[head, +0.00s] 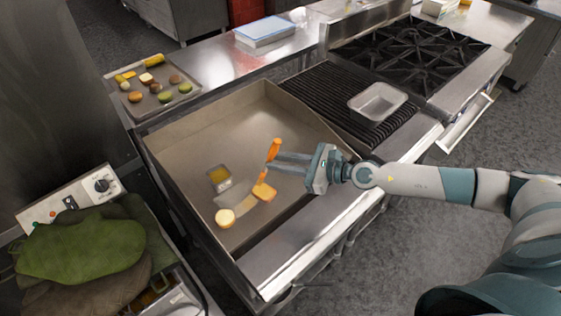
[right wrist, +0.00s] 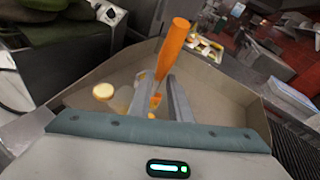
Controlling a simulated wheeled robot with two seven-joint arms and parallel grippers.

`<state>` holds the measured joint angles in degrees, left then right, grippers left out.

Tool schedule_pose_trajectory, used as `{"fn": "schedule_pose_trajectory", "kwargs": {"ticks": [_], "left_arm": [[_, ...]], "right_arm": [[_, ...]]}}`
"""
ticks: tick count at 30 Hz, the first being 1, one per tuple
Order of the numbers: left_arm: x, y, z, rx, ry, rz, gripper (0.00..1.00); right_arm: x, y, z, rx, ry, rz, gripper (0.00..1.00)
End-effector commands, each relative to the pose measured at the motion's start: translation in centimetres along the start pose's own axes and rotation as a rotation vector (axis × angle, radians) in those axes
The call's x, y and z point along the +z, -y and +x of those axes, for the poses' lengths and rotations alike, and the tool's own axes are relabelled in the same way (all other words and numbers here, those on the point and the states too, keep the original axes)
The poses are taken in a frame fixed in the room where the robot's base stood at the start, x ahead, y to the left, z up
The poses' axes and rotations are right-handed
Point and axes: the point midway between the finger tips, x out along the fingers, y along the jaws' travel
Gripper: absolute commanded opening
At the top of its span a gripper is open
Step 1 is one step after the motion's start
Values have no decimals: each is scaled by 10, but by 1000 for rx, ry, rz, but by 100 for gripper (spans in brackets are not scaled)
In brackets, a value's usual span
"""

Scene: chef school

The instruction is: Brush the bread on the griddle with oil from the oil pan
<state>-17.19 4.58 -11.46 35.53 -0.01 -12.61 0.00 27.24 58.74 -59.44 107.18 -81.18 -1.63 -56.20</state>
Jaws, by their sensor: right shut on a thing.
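My right gripper (head: 275,163) is shut on an orange-handled brush (head: 273,149) above the griddle (head: 185,150). In the right wrist view, the orange handle (right wrist: 173,50) stands up from between the fingers (right wrist: 162,95). The small oil pan (head: 219,175) with yellowish contents sits on the griddle to the left of the gripper. A round pale piece of bread (head: 225,217) lies on the griddle to the lower left; it also shows in the right wrist view (right wrist: 103,91). My left gripper is not in view.
The griddle has raised walls. A tray of food (head: 165,103) stands beyond it. A ribbed grill (head: 330,90) with a metal pan (head: 378,101) and a burner stove (head: 415,55) are to the right. Green mitts (head: 80,250) lie at the lower left.

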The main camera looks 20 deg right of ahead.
Motion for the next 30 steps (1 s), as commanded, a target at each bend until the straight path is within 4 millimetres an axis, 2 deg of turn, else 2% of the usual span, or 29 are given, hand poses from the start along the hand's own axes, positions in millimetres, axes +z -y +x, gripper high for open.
{"fn": "schedule_pose_trajectory", "kwargs": {"ticks": [2, 9, 30], "left_arm": [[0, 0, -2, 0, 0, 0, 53], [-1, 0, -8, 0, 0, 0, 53], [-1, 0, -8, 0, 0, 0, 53]], "right_arm": [[9, 3, -1, 0, 4, -6, 0], [21, 6, -5, -1, 2, -3, 0], [22, 6, -6, -3, 0, -1, 0]]}}
